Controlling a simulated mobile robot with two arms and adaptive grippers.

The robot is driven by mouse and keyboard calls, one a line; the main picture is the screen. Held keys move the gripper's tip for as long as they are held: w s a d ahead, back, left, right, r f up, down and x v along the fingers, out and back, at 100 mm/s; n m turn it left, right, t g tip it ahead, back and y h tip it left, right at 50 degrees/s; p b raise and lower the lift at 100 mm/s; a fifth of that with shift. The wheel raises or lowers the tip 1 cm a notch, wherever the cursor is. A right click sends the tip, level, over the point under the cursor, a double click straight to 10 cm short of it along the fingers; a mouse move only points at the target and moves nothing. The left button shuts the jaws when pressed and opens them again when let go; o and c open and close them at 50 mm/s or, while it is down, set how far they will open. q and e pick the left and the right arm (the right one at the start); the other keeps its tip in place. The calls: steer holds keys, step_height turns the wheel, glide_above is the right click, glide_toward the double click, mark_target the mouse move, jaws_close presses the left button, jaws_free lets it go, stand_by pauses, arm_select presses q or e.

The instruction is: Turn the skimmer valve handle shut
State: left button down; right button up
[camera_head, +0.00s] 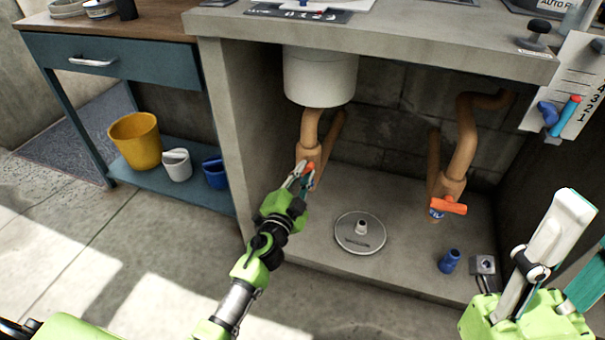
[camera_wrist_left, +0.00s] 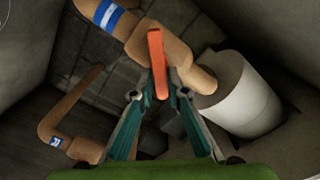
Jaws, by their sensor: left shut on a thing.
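An orange valve handle (camera_head: 309,168) sits on the tan pipe below the white round tank (camera_head: 320,78). My left gripper (camera_head: 302,176) is at this handle. In the left wrist view the handle (camera_wrist_left: 157,52) lies at an angle across the pipe (camera_wrist_left: 150,38), with its lower end between my shut fingertips (camera_wrist_left: 160,97). A second orange handle (camera_head: 449,205) is on the right pipe, crosswise to it, with a blue tag below. I cannot read which valve is the skimmer's. My right gripper (camera_head: 575,245) is at the lower right, fingers apart, partly cut off.
The concrete counter (camera_head: 390,42) overhangs the recess, and its left wall (camera_head: 222,130) stands beside my left arm. A round grey lid (camera_head: 360,232), a blue fitting (camera_head: 449,261) and a small grey box (camera_head: 483,265) are on the recess floor. Buckets stand on the left shelf.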

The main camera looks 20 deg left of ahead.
arm_select(q)
steer(key=shift+d+f+m+b, duration=0.1)
steer(key=shift+f+m+b, duration=0.15)
steer(key=shift+m, duration=1.1)
steer(key=shift+a+f+m+b, duration=0.1)
steer(key=shift+f+m+b, duration=0.15)
steer(key=shift+m, duration=1.05)
steer(key=shift+d+f+m+b, duration=0.1)
steer(key=shift+f+m+b, duration=0.15)
steer(key=shift+m, duration=1.1)
steer(key=c, duration=2)
jaws_free()
steer(key=shift+r, duration=0.1)
steer(key=shift+s, duration=0.15)
